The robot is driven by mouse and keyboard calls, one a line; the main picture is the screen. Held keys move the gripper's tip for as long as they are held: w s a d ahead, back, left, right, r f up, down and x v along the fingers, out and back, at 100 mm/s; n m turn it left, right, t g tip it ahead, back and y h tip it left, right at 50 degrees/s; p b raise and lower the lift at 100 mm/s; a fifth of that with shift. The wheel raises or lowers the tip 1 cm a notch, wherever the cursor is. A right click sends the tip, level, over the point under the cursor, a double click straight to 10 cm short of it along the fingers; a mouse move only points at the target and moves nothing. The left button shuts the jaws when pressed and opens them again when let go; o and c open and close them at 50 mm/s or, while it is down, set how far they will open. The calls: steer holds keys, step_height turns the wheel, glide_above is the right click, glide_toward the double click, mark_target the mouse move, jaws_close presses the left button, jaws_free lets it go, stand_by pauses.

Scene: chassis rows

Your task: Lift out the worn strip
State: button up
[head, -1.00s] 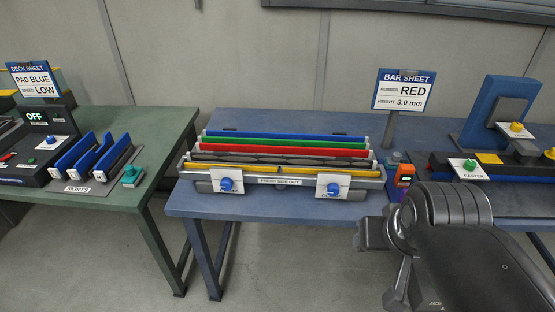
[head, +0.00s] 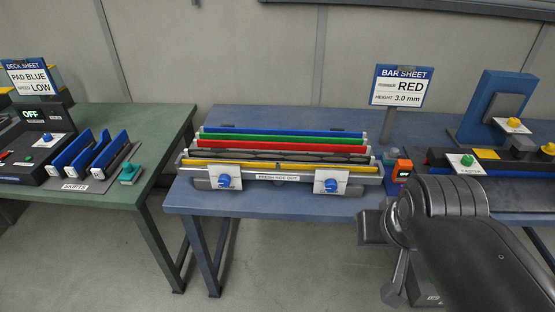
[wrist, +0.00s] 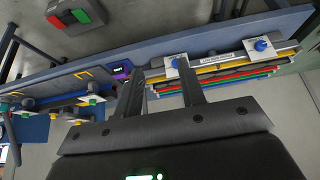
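A long rack (head: 205,183) on the blue table holds several strips in parallel: blue (head: 260,131), green (head: 260,138), red (head: 270,147), a dark grey, wavy strip (head: 290,157) and yellow (head: 260,167) at the front. The dark one looks worn. Two white plates with blue knobs (head: 223,181) (head: 331,185) are on the rack's front, beside a "FRESH SIDE OUT" label. In the wrist view my gripper (wrist: 159,68) is open and empty, its fingers apart. The rack (wrist: 225,55) shows beyond the fingers, not touched by them as far as I can tell.
A "BAR SHEET" sign (head: 402,87) reads RED, 3.0 mm. An orange-and-dark device (head: 402,170) stands right of the rack, near my arm. A caster station (head: 500,110) is further right. A green table (head: 110,210) with blue skirts is at left, across a gap.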

steer(key=w+a+r+n+g, duration=0.1)
steer(key=w+a+r+n, duration=0.15)
steer(key=w, duration=0.35)
steer(key=w+a+r+n, duration=0.1)
steer(key=w+r+n, duration=0.2)
steer(key=w, duration=0.4)
steer(key=n+g+y, duration=0.4)
steer(key=n+g, duration=0.1)
steer(key=n, duration=0.8)
glide_above(278, 159)
steer(key=w+d, duration=0.1)
steer(key=d, duration=0.1)
steer(key=shift+m, duration=0.25)
step_height(278, 159, down, 18)
steer(key=shift+d+r, duration=0.1)
steer(key=shift+x, duration=2.7)
steer(key=shift+s+d, duration=0.1)
steer(key=shift+c, duration=0.3)
jaws_close()
